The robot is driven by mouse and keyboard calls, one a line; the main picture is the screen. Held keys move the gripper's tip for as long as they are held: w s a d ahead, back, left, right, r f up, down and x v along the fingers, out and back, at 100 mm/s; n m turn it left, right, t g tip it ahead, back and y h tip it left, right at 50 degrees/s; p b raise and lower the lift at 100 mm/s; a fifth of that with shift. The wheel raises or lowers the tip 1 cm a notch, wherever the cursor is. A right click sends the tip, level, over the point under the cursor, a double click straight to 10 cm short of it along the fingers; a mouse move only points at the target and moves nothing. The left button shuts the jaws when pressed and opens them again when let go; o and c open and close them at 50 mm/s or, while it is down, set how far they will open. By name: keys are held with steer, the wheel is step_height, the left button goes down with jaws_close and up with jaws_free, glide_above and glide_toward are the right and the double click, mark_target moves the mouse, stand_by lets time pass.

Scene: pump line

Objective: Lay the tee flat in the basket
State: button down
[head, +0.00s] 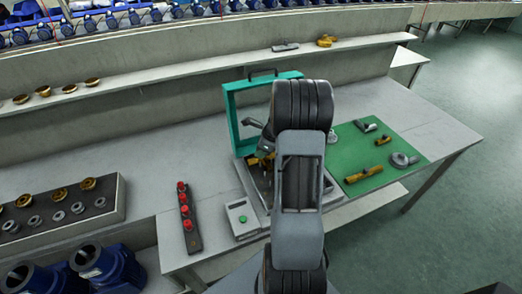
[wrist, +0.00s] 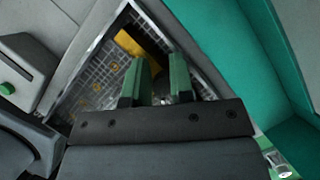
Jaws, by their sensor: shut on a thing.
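My gripper (wrist: 159,66) has its two green fingers around a brass-yellow piece, which appears to be the tee (wrist: 138,46). The tee lies at the fingertips, over the wire-mesh basket (wrist: 88,72). Part of it is hidden by the fingers, and I cannot tell whether it touches the mesh. In the head view the basket's edge (head: 246,184) shows left of my arm, with brass (head: 262,159) at its far part. My arm hides most of the basket and the fingers there.
A teal frame (head: 232,118) stands upright behind the basket. A grey box with a green button (head: 241,218) and a strip with red knobs (head: 187,222) are to its left. A green mat (head: 352,152) with brass and grey fittings lies to the right.

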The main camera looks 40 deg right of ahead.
steer(key=c, duration=0.9)
jaws_free()
steer(key=v, duration=1.4)
